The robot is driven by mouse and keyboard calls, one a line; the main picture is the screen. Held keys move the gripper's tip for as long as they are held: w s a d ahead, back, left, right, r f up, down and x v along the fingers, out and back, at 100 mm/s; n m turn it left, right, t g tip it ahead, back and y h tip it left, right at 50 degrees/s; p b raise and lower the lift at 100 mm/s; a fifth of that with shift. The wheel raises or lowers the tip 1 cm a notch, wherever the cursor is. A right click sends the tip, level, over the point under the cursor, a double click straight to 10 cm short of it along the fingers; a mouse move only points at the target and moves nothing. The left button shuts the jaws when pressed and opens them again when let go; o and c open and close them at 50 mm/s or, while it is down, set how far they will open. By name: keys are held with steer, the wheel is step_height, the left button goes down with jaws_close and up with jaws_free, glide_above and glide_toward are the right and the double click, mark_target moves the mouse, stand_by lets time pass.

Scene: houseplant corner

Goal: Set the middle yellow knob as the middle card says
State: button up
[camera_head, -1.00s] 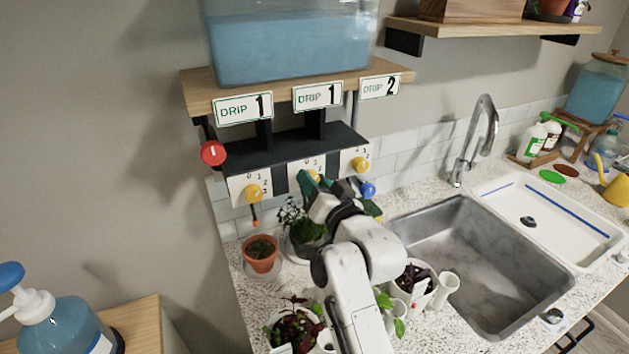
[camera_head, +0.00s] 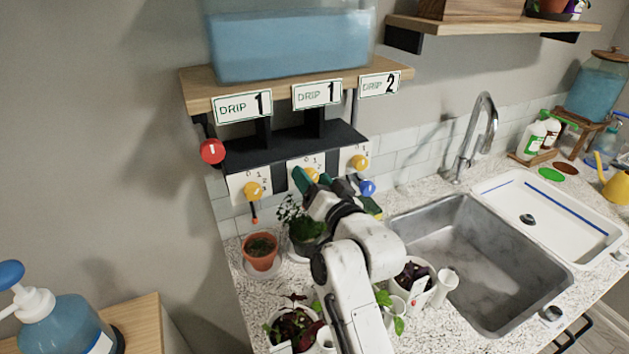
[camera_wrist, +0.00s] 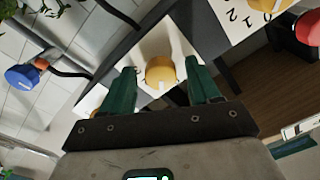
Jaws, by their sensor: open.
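The middle yellow knob (camera_head: 312,174) sits on the middle white dial plate, partly hidden by my gripper in the head view. The wrist view shows this knob (camera_wrist: 160,72) between the two green fingers of my gripper (camera_wrist: 162,88). The gripper is open, with a finger on each side of the knob and a visible gap on both sides. In the head view my gripper (camera_head: 316,181) is right in front of the dial plate. The middle card (camera_head: 317,93) reads DRIP 1. The plate's numbers are too small or covered to read the knob's setting surely.
Yellow knobs stand to the left (camera_head: 252,190) and right (camera_head: 360,162). A red knob (camera_head: 212,151) is at the panel's left end, and a blue valve (camera_head: 367,187) is close right of my gripper. Potted plants (camera_head: 261,250) stand below, beside the sink (camera_head: 470,260).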

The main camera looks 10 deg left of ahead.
steer(key=b+v, duration=0.2)
steer(key=v, duration=0.8)
steer(key=shift+s+d, duration=0.3)
